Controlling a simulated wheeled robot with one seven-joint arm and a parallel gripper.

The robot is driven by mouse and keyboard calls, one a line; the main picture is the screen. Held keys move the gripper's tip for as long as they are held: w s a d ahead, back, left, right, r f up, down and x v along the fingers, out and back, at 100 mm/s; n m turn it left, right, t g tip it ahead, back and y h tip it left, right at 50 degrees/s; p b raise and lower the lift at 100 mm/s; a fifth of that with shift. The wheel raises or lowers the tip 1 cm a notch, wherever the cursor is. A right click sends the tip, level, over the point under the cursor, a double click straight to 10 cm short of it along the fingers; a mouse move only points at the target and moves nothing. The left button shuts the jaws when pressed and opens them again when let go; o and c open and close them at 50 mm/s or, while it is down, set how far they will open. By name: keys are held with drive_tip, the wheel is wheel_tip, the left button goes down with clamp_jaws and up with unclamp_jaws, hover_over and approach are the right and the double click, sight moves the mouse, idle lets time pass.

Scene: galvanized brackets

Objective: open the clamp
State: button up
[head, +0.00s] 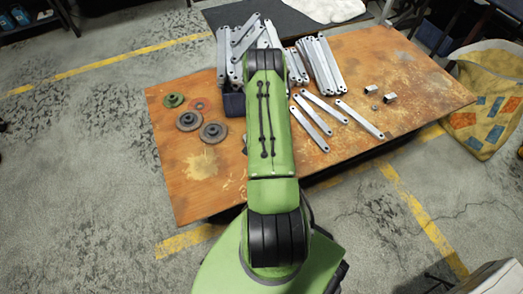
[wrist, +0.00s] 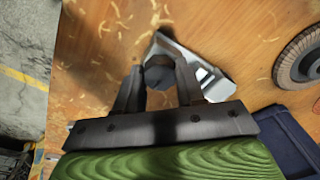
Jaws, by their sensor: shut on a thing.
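In the wrist view my gripper (wrist: 160,82) is shut on a dark, rounded part between its two fingertips. This part appears to be the handle or knob of the clamp (wrist: 208,80), a silver metal piece that reaches to the right behind the right finger. The fingers hide part of it, so I cannot tell whether its jaws are open or closed. In the head view my green arm reaches over the wooden table (head: 430,90), and it hides my gripper and the clamp there.
Grinding discs (head: 213,132) lie on the table's left; one disc (wrist: 302,55) shows at right in the wrist view. A dark blue box (wrist: 288,140) is near my gripper. Several galvanized brackets (head: 325,65) are stacked behind, with loose strips (head: 360,118) at right. The table's front left is clear.

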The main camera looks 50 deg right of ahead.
drive_tip(key=n, duration=1.2)
drive_tip(key=shift+n, duration=0.4)
drive_tip(key=n, duration=0.5)
drive_tip(key=o, duration=0.9)
drive_tip(key=shift+o, duration=0.2)
